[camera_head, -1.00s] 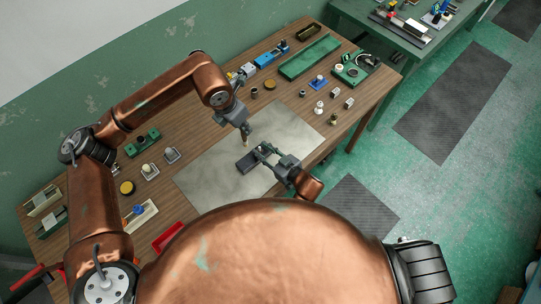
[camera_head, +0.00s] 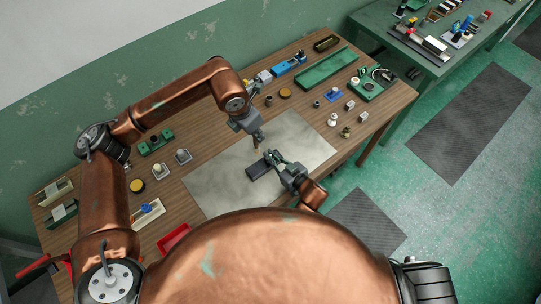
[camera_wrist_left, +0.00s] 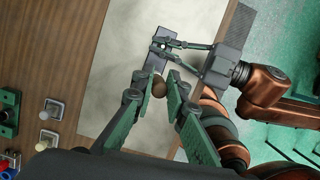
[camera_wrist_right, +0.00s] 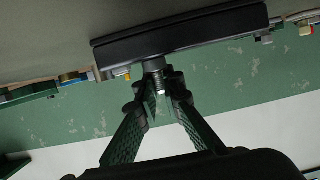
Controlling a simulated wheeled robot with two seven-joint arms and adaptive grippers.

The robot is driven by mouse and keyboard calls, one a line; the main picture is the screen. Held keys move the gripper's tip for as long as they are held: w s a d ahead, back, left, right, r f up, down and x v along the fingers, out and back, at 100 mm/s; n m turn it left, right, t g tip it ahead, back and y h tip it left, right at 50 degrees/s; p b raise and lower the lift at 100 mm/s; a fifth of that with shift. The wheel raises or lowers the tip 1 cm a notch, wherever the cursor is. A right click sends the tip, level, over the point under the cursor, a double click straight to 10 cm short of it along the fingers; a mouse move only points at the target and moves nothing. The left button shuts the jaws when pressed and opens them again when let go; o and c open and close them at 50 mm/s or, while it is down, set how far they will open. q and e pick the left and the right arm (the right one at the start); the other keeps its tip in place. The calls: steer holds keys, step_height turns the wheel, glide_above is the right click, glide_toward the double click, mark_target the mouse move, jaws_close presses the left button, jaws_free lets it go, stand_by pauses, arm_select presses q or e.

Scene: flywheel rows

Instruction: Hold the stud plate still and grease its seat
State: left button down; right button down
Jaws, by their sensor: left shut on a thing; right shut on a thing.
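The stud plate is a dark flat block (camera_head: 257,171) on the pale grey sheet (camera_head: 215,182). In the right wrist view, the plate (camera_wrist_right: 185,36) has a short threaded stud (camera_wrist_right: 158,76). My right gripper (camera_head: 270,157) is shut on this stud; its fingertips (camera_wrist_right: 160,92) show there. My left gripper (camera_head: 257,141) is above and just behind the plate, shut on a small tool with a brown rounded end (camera_wrist_left: 159,88). The seat is not clear.
A long green tray (camera_head: 326,69) and a blue fixture (camera_head: 289,65) stand at the back. Small parts stand right of the sheet, including a blue piece (camera_head: 333,95). A red bin (camera_head: 174,238) and a yellow round tin (camera_head: 137,186) are at left. The sheet is otherwise clear.

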stand_by(0.5)
stand_by(0.3)
stand_by(1.2)
arm_select(q)
step_height(320, 180, down, 12)
steer(key=a+g+h, duration=0.1)
steer(key=a+h, duration=0.1)
steer(key=h, duration=0.1)
steer(key=shift+r+n+g+h, duration=0.15)
steer(key=shift+n+g+h, duration=0.15)
stand_by(0.5)
steer(key=shift+w+a+f, duration=0.1)
steer(key=shift+f, duration=0.55)
stand_by(0.7)
steer(key=shift+w, duration=0.15)
steer(key=shift+w+r, duration=0.1)
steer(key=shift+w, duration=0.45)
